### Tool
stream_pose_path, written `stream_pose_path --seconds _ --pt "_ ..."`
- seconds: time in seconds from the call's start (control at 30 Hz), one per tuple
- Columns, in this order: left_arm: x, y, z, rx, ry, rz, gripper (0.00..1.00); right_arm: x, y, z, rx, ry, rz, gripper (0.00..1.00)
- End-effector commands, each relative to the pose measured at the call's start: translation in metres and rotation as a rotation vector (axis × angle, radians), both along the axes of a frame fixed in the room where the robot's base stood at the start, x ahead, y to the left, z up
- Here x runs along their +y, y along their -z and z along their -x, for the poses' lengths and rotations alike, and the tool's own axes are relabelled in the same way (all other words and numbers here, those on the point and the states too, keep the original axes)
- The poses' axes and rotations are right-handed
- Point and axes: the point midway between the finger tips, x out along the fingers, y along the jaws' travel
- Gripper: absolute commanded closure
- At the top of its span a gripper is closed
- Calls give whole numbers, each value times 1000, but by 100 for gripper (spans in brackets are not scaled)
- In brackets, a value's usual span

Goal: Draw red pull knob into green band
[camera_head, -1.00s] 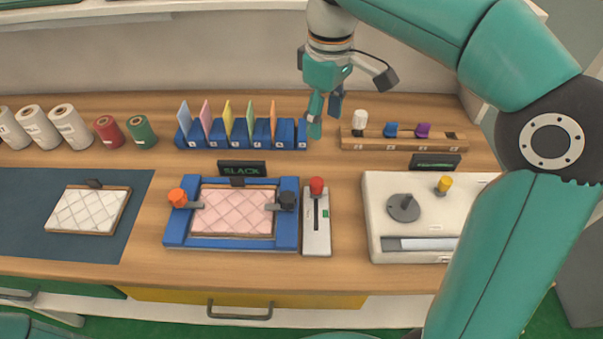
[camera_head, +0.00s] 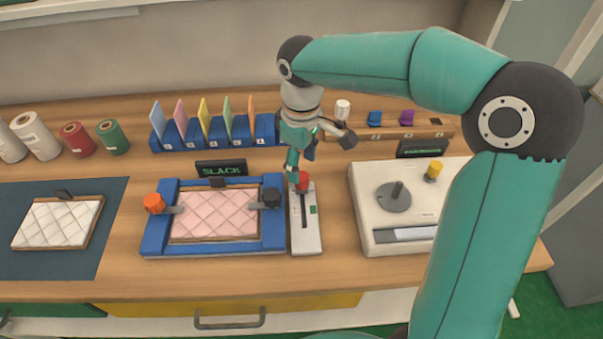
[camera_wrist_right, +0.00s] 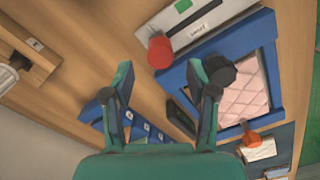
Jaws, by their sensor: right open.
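The red pull knob (camera_head: 302,181) is at the far end of the slot in a narrow light-grey slider unit (camera_head: 304,240). The green band (camera_head: 313,210) is a small patch beside the slot, nearer to me than the knob. My right gripper (camera_head: 298,165) is open just behind and above the knob, pointing down. In the right wrist view, the red knob (camera_wrist_right: 160,52) shows ahead of the open fingertips (camera_wrist_right: 161,80), with nothing between them. Whether a finger touches the knob I cannot tell. My left gripper is out of view.
A blue frame (camera_head: 150,245) with a pink quilted pad (camera_head: 215,213) stands left of the slider, its black clamp knob (camera_head: 271,197) close by. A display reading SLACK (camera_head: 221,168) stands behind it. A white box with a dial (camera_head: 394,197) is on the right.

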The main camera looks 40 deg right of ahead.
Motion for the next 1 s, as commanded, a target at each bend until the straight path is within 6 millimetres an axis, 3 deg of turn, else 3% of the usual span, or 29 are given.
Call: stream_pose_path --seconds 0.23,0.63,0.9,1.0 --pt "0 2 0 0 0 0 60 0 31 0 1 -1 0 42" --pt "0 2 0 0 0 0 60 0 36 0 -1 -1 0 44" --pt "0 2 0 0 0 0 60 0 36 0 0 -1 0 89" --pt "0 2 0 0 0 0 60 0 36 0 -1 -1 0 100"
